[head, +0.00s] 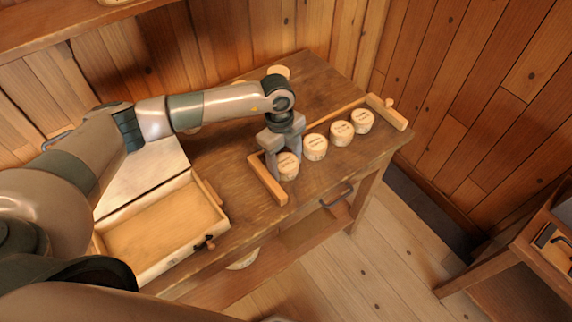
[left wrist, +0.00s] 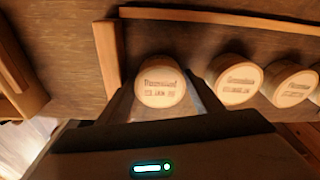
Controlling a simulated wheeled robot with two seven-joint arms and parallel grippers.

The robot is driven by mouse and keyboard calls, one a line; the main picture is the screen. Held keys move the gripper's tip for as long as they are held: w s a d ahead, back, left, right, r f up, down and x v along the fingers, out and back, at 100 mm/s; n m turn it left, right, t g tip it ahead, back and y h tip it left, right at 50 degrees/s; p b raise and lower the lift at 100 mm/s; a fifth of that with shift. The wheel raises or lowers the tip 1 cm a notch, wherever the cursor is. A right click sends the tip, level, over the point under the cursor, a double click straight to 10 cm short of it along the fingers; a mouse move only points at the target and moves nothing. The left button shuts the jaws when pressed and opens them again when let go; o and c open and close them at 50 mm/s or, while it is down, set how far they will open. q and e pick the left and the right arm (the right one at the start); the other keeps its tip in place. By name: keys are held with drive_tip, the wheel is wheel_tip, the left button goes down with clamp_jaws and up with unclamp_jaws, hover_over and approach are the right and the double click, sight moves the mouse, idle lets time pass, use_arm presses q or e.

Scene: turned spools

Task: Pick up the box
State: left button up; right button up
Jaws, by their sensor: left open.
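Several round, pale wooden pieces with dark lettering on top stand in a row on the wooden table. My left gripper (head: 284,164) points down, open, at the left end of the row. Its fingers are on either side of the leftmost round piece (head: 289,168), which still rests on the table. In the left wrist view this round piece (left wrist: 161,84) sits between the two fingers; I cannot tell whether they touch it. An open, empty wooden box (head: 160,229) with a clasp and a raised lid (head: 145,178) lies left of the gripper. My right gripper is not in view.
A short wooden bar (head: 267,182) lies just left of the gripped-around piece. A long thin rail (head: 337,115) runs behind the row to an end block (head: 387,111). The other round pieces (head: 315,147) stand close on the right. The table's right front is clear.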

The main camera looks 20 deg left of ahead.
sight(287, 162)
use_arm(q)
drive_tip(key=c, duration=0.7)
drive_tip(key=shift+r, duration=0.1)
drive_tip(key=shift+r+b, duration=0.4)
drive_tip(key=shift+r, duration=0.1)
wheel_tip(287, 162, up, 2)
drive_tip(key=shift+r+b, duration=0.1)
drive_tip(key=shift+b, duration=0.6)
drive_tip(key=s+d+r+b, duration=0.4)
drive_tip(key=s+d+r, duration=0.2)
drive_tip(key=d, duration=0.4)
drive_tip(key=shift+s+r, duration=0.15)
drive_tip(key=shift+r, duration=0.7)
